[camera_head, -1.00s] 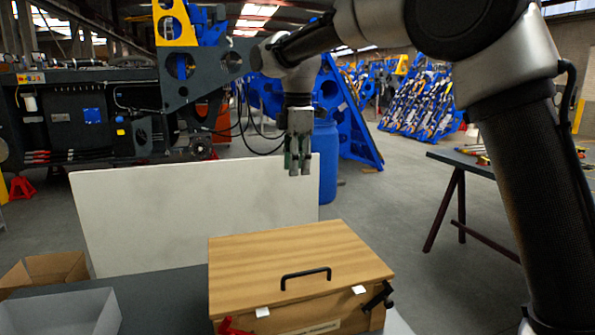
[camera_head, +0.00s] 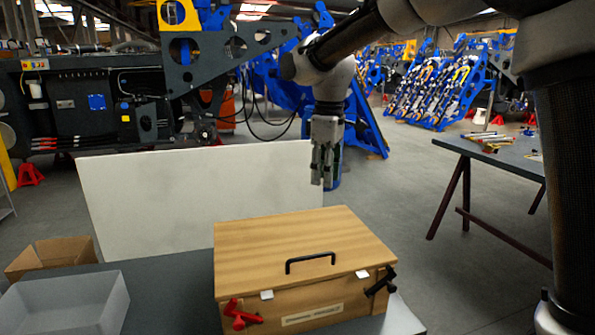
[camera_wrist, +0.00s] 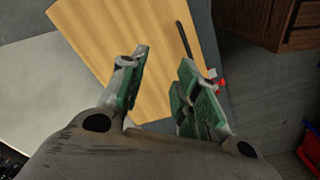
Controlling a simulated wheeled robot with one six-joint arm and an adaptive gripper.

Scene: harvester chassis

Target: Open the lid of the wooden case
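The wooden case (camera_head: 308,252) stands on a dark grey table with its lid shut. A black bar handle (camera_head: 310,261) is on the lid near the front edge. A red clamp or latch (camera_head: 240,314) and a black one (camera_head: 381,281) sit at the case's front. My gripper (camera_head: 322,180) hangs above and behind the case, pointing down, empty and apart from it. In the wrist view my gripper's green-padded fingers (camera_wrist: 160,88) are spread over the lid (camera_wrist: 125,45), with the handle (camera_wrist: 184,40) beyond them.
A white panel (camera_head: 190,205) stands behind the table. A grey open bin (camera_head: 65,308) and a cardboard box (camera_head: 50,255) are left of the case. Another table (camera_head: 500,155) is at the right. The air above the lid is clear.

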